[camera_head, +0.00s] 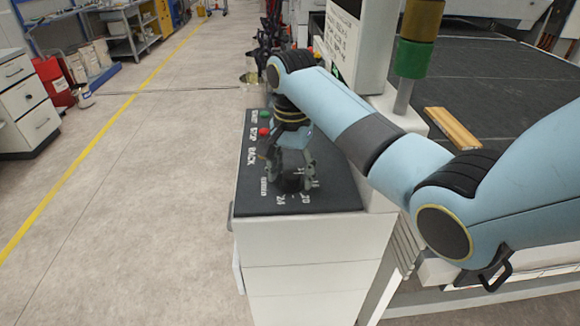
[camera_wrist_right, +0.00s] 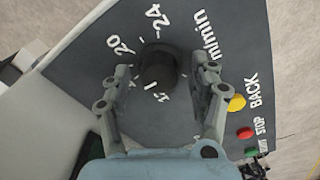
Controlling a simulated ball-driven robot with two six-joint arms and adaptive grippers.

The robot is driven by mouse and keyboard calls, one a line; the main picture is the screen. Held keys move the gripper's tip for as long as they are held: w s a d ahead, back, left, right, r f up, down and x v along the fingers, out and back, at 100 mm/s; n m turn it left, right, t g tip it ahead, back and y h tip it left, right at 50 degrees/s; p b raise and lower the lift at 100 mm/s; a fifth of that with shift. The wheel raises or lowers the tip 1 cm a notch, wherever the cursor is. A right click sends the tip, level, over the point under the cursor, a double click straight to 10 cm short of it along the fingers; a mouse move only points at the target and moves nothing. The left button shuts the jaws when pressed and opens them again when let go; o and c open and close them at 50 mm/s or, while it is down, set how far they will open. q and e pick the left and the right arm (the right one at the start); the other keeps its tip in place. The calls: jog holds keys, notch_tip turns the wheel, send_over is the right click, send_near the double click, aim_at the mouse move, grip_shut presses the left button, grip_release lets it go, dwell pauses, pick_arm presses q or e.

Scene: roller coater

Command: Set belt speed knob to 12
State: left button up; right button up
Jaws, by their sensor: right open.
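The belt speed knob (camera_wrist_right: 158,68) is a dark round dial on the black control panel (camera_wrist_right: 75,75), with a scale around it; 20 and 24 are readable, and other numbers are partly hidden. My right gripper (camera_wrist_right: 168,75) is open, with one finger on each side of the knob. Contact with the knob cannot be told. In the head view the right gripper (camera_head: 291,182) points down at the near end of the panel (camera_head: 335,200), its fingers partly hiding the knob. The knob's setting is not clear. My left gripper is out of view.
A green button (camera_head: 265,114) and a red button (camera_head: 264,131) sit farther back on the panel. The wrist view also shows a yellow button (camera_wrist_right: 236,103) close to a finger. A signal post (camera_head: 414,58) stands right of the panel.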

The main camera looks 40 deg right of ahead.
jog(key=c, duration=1.1)
jog(key=shift+c, duration=0.2)
jog(key=shift+n, duration=0.4)
jog(key=n, duration=0.5)
jog(key=shift+r+n, duration=0.1)
jog(key=shift+n, duration=0.2)
jog(key=n, duration=0.5)
jog(key=shift+n, duration=0.4)
jog(key=o, duration=1.1)
